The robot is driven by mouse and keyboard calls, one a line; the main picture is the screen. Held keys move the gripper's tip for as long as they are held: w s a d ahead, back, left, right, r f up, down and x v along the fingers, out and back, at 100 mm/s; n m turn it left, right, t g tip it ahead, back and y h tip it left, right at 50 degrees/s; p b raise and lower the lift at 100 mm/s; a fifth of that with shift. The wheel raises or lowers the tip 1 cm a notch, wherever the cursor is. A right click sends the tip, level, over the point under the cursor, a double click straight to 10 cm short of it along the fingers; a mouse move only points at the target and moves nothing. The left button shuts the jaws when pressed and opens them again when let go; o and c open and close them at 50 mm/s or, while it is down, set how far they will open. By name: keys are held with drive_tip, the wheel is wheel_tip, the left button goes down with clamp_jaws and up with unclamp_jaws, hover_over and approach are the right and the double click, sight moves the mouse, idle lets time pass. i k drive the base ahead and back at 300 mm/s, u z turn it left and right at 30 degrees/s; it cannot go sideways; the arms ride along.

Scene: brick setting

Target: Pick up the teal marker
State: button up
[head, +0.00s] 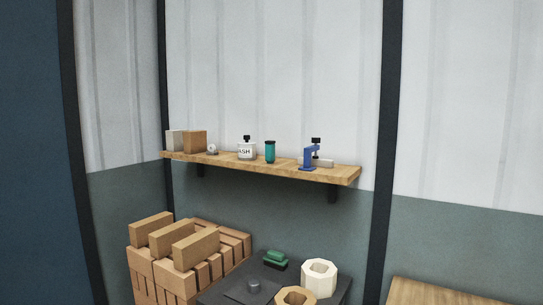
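A teal cylinder (270,152) with a dark top and dark base stands upright on the wooden wall shelf (345,174), near its middle. It is the only teal upright thing in view; the head view is too small to tell for sure that it is the marker. A white bottle with a black top (247,149) stands just left of it, and a blue clamp (308,157) stands to its right with a gap between. My gripper is not in view.
Boxes (195,142) and a small round item (212,149) sit at the shelf's left. Below are stacked bricks (205,272) and a dark table (226,296) with a green-topped block (275,259) and a cream ring (319,278). A wooden surface (440,293) is at lower right.

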sight(270, 146)
drive_tip(key=z, duration=0.25)
drive_tip(key=k, duration=0.6)
drive_tip(key=u, duration=2.1)
drive_tip(key=i, duration=2.1)
drive_tip(key=u, duration=0.05)
